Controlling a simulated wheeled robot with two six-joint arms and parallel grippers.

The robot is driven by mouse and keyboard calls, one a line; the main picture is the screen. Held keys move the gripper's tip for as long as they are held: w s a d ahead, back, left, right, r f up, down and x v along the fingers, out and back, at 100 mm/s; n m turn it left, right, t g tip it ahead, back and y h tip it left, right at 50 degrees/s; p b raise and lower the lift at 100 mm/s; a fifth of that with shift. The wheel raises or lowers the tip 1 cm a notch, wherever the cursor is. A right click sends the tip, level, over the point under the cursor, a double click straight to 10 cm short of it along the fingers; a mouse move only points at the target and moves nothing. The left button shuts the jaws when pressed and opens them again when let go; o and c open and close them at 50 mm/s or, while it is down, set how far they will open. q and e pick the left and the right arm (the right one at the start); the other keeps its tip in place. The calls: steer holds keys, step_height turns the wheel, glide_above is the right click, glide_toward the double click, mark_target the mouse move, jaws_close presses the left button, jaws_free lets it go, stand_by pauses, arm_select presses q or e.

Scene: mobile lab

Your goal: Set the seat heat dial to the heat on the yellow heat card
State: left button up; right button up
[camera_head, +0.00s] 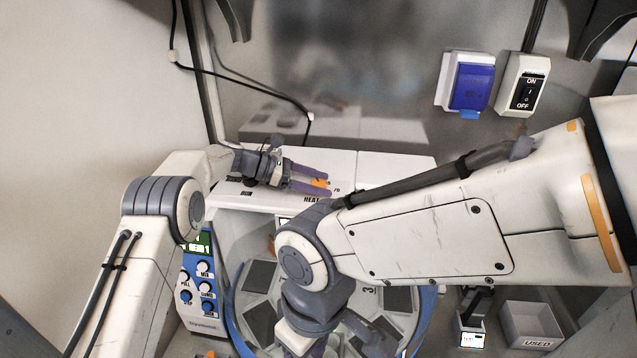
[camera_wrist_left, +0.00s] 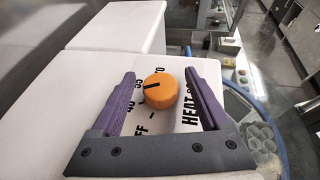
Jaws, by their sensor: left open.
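The orange seat heat dial (camera_head: 320,183) sits on the white casing at the back. In the left wrist view the dial (camera_wrist_left: 162,95) has a black pointer mark directed to the left, toward the 55 label (camera_wrist_left: 137,86). Labels 40, 70, a partly hidden OFF and HEAT are printed around it. My left gripper (camera_head: 328,182) is open, with one purple finger on each side of the dial; the fingers (camera_wrist_left: 160,78) appear apart from it. My right arm crosses the middle of the head view, and its gripper is not visible. I cannot make out the yellow heat card.
A blue-rimmed round machine with dark pads (camera_head: 262,274) stands below the casing, partly hidden by my right arm. A blue control panel (camera_head: 204,290) is at its left. A grey USED bin (camera_head: 536,326) is at lower right. A blue-covered socket (camera_head: 472,86) and ON/OFF switch (camera_head: 527,92) are on the wall.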

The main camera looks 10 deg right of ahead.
arm_select(q)
steer(key=shift+w+a+r+b, duration=0.1)
steer(key=shift+a+b, duration=0.25)
steer(key=shift+a, duration=0.2)
steer(key=b+v, duration=0.2)
steer(key=v, duration=0.6)
steer(key=shift+a+r+b, duration=0.15)
steer(key=shift+a+b, duration=0.1)
steer(key=shift+b, duration=0.15)
steer(key=shift+a+r, duration=0.25)
steer(key=shift+a, duration=0.15)
